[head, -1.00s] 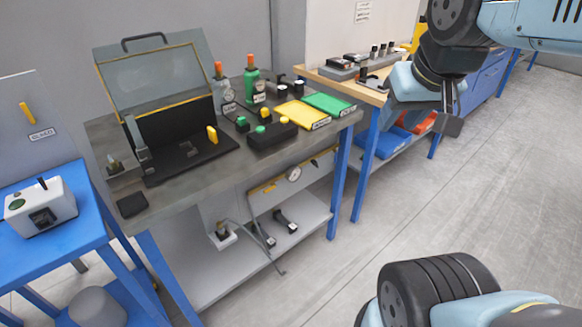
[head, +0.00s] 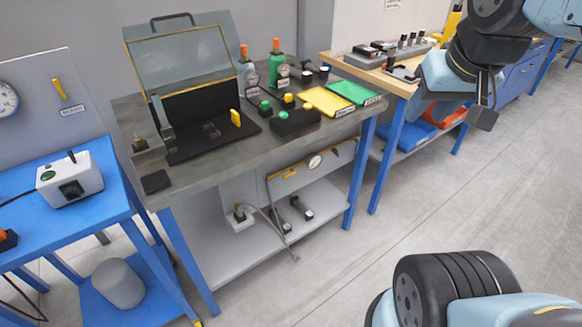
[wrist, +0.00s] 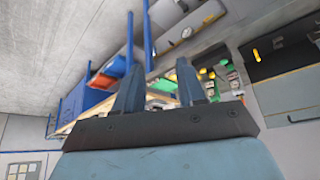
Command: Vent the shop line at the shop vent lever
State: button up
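A yellow lever (head: 59,88) is on the upright grey panel at the left, above a small label (head: 73,110) whose text I cannot read surely. I cannot tell if it is the shop vent lever. Another yellow handle (head: 284,174) is on a panel with a round gauge (head: 315,161) under the dark bench. My gripper (head: 482,117) hangs in the air at the right, far from both. In the wrist view my gripper (wrist: 158,78) has its two fingers apart with nothing between them.
A blue table (head: 95,215) with a white switch box (head: 70,180) stands at the left. The dark bench (head: 190,175) holds an open case (head: 185,60), bottles and trays. A wooden bench (head: 345,72) stands behind.

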jog(key=shift+c, duration=0.2)
jog(key=shift+c, duration=0.8)
jog(key=shift+w+a+f, duration=0.1)
jog(key=shift+w+f, duration=0.05)
jog(key=shift+w, duration=0.2)
jog(key=shift+c, duration=0.7)
jog(key=w+a+f, duration=0.1)
jog(key=w, duration=0.2)
jog(key=w+f+m, duration=0.1)
jog(key=w+f, duration=0.1)
jog(key=w, duration=0.1)
jog(key=w+a+f+m, duration=0.1)
jog(key=w+f, duration=0.1)
jog(key=w, duration=0.1)
jog(key=shift+w+a+f, duration=0.1)
jog(key=shift+a, duration=0.25)
grip_shut()
jog(key=m+y, duration=0.4)
jog(key=m, duration=0.5)
send_near(291, 175)
jog(key=x, duration=0.4)
jog(key=s+a+x, duration=0.1)
jog(key=x, duration=0.2)
jog(key=shift+s, duration=0.1)
